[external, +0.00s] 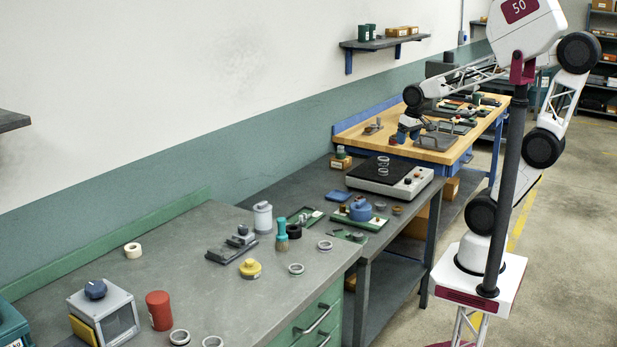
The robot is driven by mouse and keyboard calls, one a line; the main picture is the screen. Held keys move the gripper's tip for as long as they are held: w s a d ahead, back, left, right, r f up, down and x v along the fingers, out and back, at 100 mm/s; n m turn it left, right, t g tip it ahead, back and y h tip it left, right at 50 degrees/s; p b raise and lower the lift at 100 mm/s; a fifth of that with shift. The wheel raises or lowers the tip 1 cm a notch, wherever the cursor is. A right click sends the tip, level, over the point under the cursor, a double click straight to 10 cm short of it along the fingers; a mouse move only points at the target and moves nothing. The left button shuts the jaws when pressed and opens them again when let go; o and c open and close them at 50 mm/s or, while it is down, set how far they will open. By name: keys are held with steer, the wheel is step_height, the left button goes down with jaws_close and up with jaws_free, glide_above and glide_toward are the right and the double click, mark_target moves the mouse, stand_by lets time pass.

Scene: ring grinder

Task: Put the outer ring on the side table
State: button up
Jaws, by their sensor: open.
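Several small metal rings show, and I cannot tell which is the outer ring. Two rings (383,171) are on the black-topped device (368,177), one just behind the other. A ring (325,245) and another ring (296,268) lie on the near grey bench (225,285). Two more rings (180,337) lie at its front edge. A lower dark grey table (315,180) stands beyond it, and a wood-topped bench (440,155) behind that. I cannot tell which is the side table. My gripper (404,137) is open above the wood top's near left part; its fingertips are small and unclear.
A blue round part (360,210) sits on a green tray. A wall shelf (384,43) is above.

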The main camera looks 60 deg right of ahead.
steer(key=w+d+f+m, duration=0.2)
steer(key=w+d+m, duration=0.1)
steer(key=w+d, duration=0.3)
steer(key=m+g, duration=0.2)
steer(key=m, duration=0.6)
glide_above(383, 165)
step_height(383, 165, down, 14)
steer(key=shift+r, duration=0.2)
steer(key=shift+w+d+f, duration=0.1)
steer(key=shift+d+f, duration=0.15)
steer(key=shift+d, duration=0.1)
steer(key=shift+f, duration=1.3)
steer(key=shift+a+f, duration=0.1)
steer(key=shift+f, duration=2.5)
